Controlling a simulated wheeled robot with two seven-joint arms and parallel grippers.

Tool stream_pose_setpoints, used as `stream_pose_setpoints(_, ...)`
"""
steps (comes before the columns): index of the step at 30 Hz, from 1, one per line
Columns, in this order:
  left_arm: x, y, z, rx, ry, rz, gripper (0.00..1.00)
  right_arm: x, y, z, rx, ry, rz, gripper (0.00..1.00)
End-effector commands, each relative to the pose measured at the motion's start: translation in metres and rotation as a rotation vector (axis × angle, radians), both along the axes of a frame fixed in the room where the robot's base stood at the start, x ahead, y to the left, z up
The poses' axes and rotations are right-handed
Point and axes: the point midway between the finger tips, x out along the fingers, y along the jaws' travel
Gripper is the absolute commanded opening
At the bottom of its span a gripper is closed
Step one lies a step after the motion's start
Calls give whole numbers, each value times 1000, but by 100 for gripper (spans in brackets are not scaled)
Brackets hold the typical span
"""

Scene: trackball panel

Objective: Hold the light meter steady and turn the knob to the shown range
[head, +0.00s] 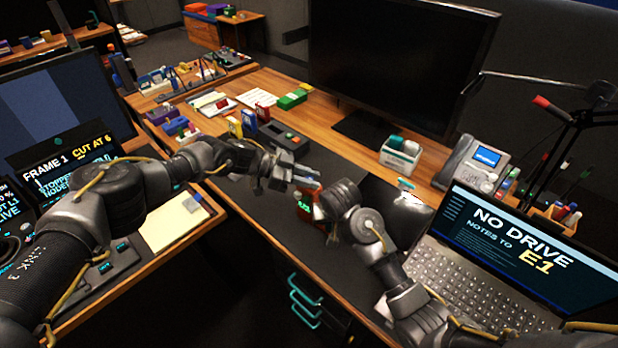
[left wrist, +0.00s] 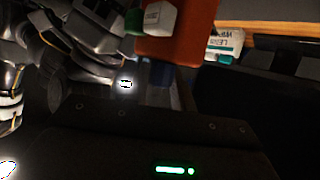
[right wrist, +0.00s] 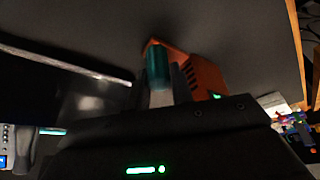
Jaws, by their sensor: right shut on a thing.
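The light meter is an orange-red body (head: 318,212) with a small green lit readout, partly hidden between my two hands in the head view. It fills the top middle of the left wrist view (left wrist: 178,42), where a pale block and a green part show on it. In the right wrist view (right wrist: 205,76) it is beside a teal cylindrical part (right wrist: 157,67). My right gripper (right wrist: 168,90) is shut on the meter; its exact grip is partly hidden. My left gripper (head: 295,180) is close to the meter from the left; its finger gap is unclear. I cannot read the knob's setting.
A laptop (head: 490,255) reading "NO DRIVE, NOTES TO E1" stands open at the right. A large monitor (head: 395,75) stands behind. A grey desk phone (head: 475,165) and a dark box (head: 284,140) are near. Dark mat surrounds the hands.

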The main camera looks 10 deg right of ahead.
Motion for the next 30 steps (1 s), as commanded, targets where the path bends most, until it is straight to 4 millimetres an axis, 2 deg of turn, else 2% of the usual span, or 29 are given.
stream_pose_setpoints(1, 0, 0, 0, 0, 0, 0, 18, 0, 0, 0, 0, 0, 0, 0)
stream_pose_setpoints(5, 0, 0, 0, 0, 0, 0, 1, 0, 0, 0, 0, 0, 0, 0)
stream_pose_setpoints(6, 0, 0, 0, 0, 0, 0, 0, 0, 0, 0, 0, 0, 0, 0)
stream_pose_setpoints(20, 1, 1, -2, 5, 0, -121, 0, 0, 0, 0, 0, 0, 1, 0)
stream_pose_setpoints(30, 0, 1, -1, 2, 2, -130, 0, 0, 0, 0, -1, 0, -1, 0)
